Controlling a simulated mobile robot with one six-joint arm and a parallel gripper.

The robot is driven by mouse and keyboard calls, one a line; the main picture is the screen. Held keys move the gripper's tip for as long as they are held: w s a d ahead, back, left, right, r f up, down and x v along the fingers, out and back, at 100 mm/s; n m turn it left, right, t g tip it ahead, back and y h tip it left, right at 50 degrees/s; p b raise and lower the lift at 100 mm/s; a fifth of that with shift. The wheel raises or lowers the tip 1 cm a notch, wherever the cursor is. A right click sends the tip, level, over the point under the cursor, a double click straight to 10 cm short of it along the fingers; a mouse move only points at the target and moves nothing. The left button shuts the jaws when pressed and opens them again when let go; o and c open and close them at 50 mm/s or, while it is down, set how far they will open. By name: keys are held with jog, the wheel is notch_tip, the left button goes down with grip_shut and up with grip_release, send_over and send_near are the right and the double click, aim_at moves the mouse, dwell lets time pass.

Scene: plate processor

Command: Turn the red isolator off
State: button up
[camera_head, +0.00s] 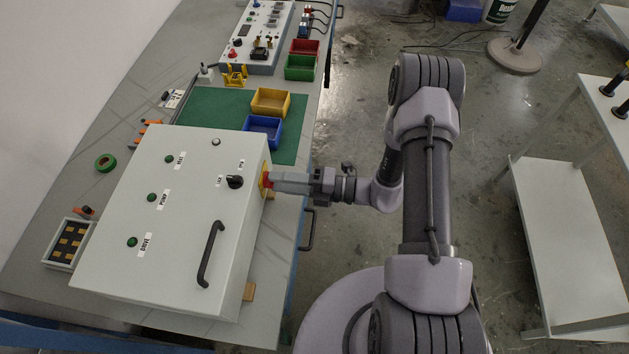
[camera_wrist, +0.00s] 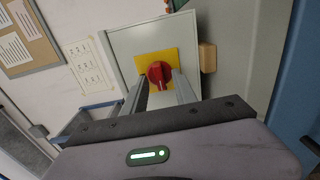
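The red isolator (camera_wrist: 159,75) is a round red rotary knob on a square yellow plate (camera_wrist: 146,60), on the side face of a pale grey control box (camera_head: 160,215). In the head view the isolator (camera_head: 265,181) shows only as a sliver of red at the box's right side. My gripper (camera_wrist: 163,84) has its two fingers apart, one on each side of the knob's lower part. In the head view my gripper (camera_head: 275,182) reaches the plate from the right. I cannot tell whether the fingers touch the knob.
The box's front carries a black handle (camera_head: 211,253), a black selector (camera_head: 235,182) and several green buttons. A blue bin (camera_head: 262,130) and a yellow bin (camera_head: 270,102) stand behind it on the bench. A white table (camera_head: 570,230) stands at the right.

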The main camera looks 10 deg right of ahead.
jog(key=p+v, duration=0.2)
jog(key=v, duration=1.5)
jog(key=shift+d+p, duration=0.2)
jog(key=shift+p, duration=0.1)
jog(key=shift+s, duration=0.1)
